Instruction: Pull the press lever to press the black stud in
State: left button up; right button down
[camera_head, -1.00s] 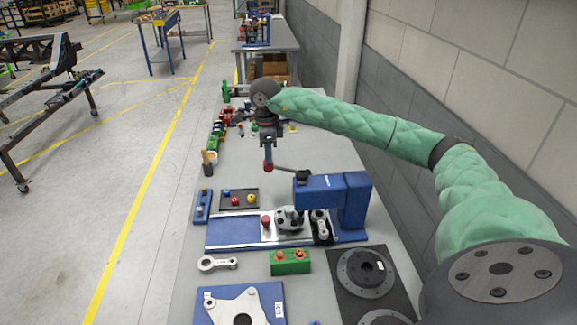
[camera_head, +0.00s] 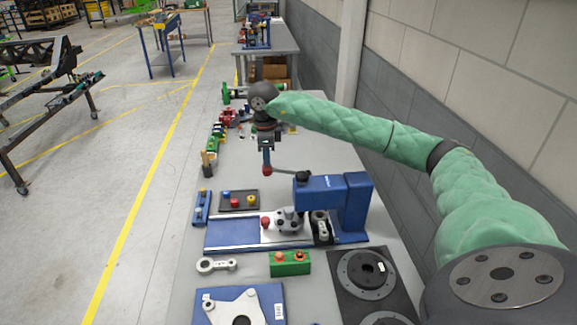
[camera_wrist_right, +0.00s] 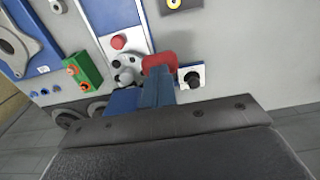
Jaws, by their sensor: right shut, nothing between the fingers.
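The blue press (camera_head: 335,190) stands on the bench over a blue-and-silver rail (camera_head: 233,232). Its lever (camera_head: 285,172) runs left from a dark hub to a red knob (camera_head: 267,170). My right gripper (camera_head: 266,158) points down at the knob, its fingers shut with nothing between them. In the right wrist view the shut fingers (camera_wrist_right: 157,92) are right at the red knob (camera_wrist_right: 158,63); I cannot tell whether they touch it. A grey round fixture (camera_head: 289,220) sits on the rail beside a red knob (camera_head: 266,222). I cannot make out the black stud. My left gripper is out of view.
A dark tray (camera_head: 239,200) with red, blue and yellow pieces lies left of the press. A green block (camera_head: 290,263), a metal link (camera_head: 216,265) and a dark plate with discs (camera_head: 372,285) lie in front. The wall runs close along the right.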

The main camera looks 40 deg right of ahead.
jog(key=shift+f, duration=0.2)
jog(key=shift+a+f+b, duration=0.15)
jog(key=shift+f+b, duration=0.4)
jog(key=shift+b, duration=0.1)
jog(key=shift+f, duration=0.2)
jog(key=shift+w+f+b, duration=0.1)
jog(key=shift+f+b, duration=0.4)
jog(key=shift+b, duration=0.2)
jog(key=shift+f, duration=0.1)
